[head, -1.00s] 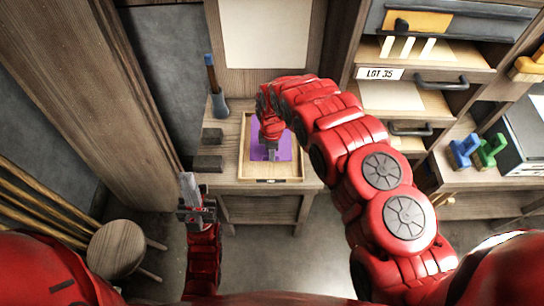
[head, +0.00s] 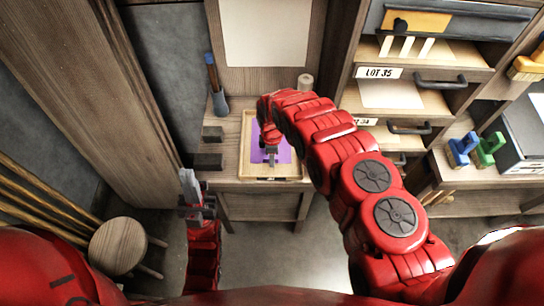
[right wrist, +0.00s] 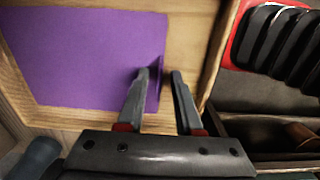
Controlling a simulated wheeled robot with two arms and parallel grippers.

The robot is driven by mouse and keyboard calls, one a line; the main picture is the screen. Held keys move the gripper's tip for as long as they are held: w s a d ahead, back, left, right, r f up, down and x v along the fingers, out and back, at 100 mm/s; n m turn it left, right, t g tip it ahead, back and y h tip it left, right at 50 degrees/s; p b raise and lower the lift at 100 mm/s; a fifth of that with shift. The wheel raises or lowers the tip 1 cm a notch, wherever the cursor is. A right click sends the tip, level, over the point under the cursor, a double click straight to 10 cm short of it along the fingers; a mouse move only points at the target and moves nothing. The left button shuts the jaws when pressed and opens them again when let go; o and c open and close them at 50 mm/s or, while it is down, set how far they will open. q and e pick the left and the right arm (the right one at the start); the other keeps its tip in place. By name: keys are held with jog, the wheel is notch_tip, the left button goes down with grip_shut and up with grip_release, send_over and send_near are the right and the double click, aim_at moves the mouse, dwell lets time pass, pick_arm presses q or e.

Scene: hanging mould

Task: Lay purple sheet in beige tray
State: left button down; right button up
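The purple sheet (head: 258,152) lies flat inside the beige tray (head: 243,165), which sits on the wooden desk. In the right wrist view the sheet (right wrist: 85,55) covers the left part of the tray floor (right wrist: 190,35), with bare wood right of its edge. My right gripper (right wrist: 160,74) is over the sheet's right edge, its two fingers apart. A small strip of purple shows between the fingers; I cannot tell whether it touches them. In the head view the right gripper (head: 271,157) is over the tray. My left gripper (head: 190,188) is left of the desk, away from the tray.
A blue-handled tool in a holder (head: 218,100) and dark blocks (head: 210,148) stand left of the tray. A roll (head: 305,82) stands behind it. Shelves with drawers (head: 405,95) are at the right. A round stool (head: 117,245) is at lower left.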

jog(key=shift+r, duration=0.55)
notch_tip(320, 180, up, 6)
jog(key=b, duration=0.3)
jog(key=shift+w, duration=0.1)
notch_tip(320, 180, up, 5)
jog(key=p, duration=0.3)
jog(key=shift+r, duration=0.15)
